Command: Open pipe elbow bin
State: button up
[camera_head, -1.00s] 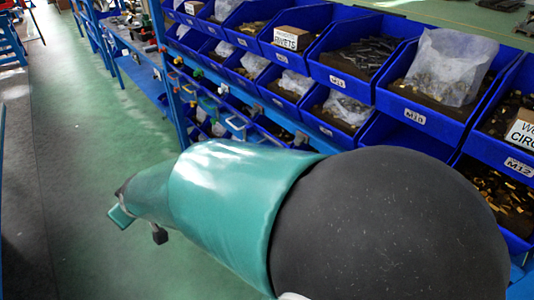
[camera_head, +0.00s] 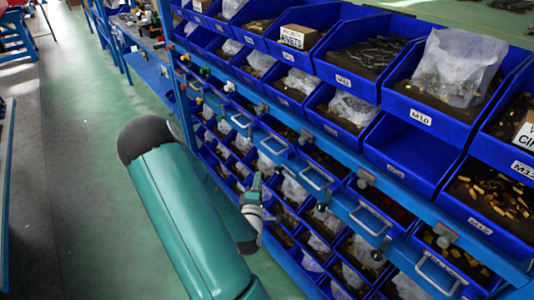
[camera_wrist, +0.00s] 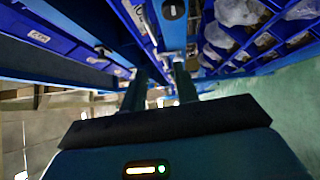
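My gripper (camera_head: 257,187) is in front of the lower rows of blue bins in the head view, near a bin with a metal handle (camera_head: 272,143). In the wrist view my gripper (camera_wrist: 160,76) shows two dark fingers apart, with nothing clearly held between them. A blue bin front or rail with a dark round fitting (camera_wrist: 173,10) lies beyond the fingertips. More handled bins stand in the same row, with handles such as one (camera_head: 316,178) and another (camera_head: 371,220). No readable label shows which bin is for pipe elbows.
A blue rail with grey latches (camera_head: 367,178) runs along the rack. A green floor aisle (camera_head: 80,120) is clear at left.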

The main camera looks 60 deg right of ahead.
jog(key=shift+n+h, duration=0.4)
jog(key=shift+n, duration=0.2)
jog(key=x, duration=0.9)
jog(key=s+x, duration=0.1)
jog(key=x, duration=0.3)
jog(key=shift+d+r, duration=0.15)
jog(key=shift+d, duration=0.25)
grip_shut()
